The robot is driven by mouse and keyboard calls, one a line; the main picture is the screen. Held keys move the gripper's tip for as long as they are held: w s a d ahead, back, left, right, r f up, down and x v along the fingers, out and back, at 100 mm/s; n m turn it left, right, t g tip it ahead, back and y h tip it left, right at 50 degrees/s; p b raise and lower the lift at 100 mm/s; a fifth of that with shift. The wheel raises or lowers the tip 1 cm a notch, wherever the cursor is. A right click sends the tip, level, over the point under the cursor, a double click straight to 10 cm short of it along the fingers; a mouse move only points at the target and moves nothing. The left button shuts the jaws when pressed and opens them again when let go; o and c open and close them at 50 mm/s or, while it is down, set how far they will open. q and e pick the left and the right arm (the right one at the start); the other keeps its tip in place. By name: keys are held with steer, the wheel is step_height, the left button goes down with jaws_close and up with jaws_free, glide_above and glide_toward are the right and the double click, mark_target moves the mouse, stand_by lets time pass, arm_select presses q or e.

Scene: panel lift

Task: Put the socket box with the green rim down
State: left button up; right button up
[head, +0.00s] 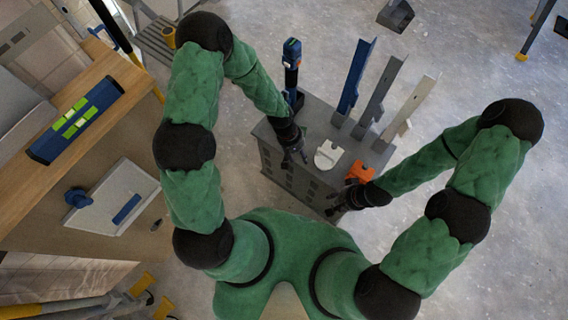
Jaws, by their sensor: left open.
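No socket box with a green rim can be made out clearly; a small greenish patch (307,130) shows beside my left gripper on the grey bench top, too small to identify. My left gripper (294,157) is open and points down at the left front edge of the grey bench (289,180). My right gripper (334,208) is low at the bench's front right corner, dark against the bench, and its fingers are hard to read. A white rounded piece (328,154) and an orange piece (360,172) lie on the bench top between and beside the grippers.
A blue post (356,76), a grey post (379,96) and a cream post (411,105) stand at the bench's back right. A blue and black tool (291,65) stands at its back left.

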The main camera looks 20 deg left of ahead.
arm_select(q)
steer(key=s+a+f+m, duration=0.1)
steer(key=s+m, duration=0.1)
steer(key=s, duration=0.4)
steer(key=s+a+f+m+t, duration=0.1)
steer(key=s, duration=0.4)
steer(key=shift+s+a+f+m, duration=0.15)
steer(key=shift+s+f+m, duration=0.25)
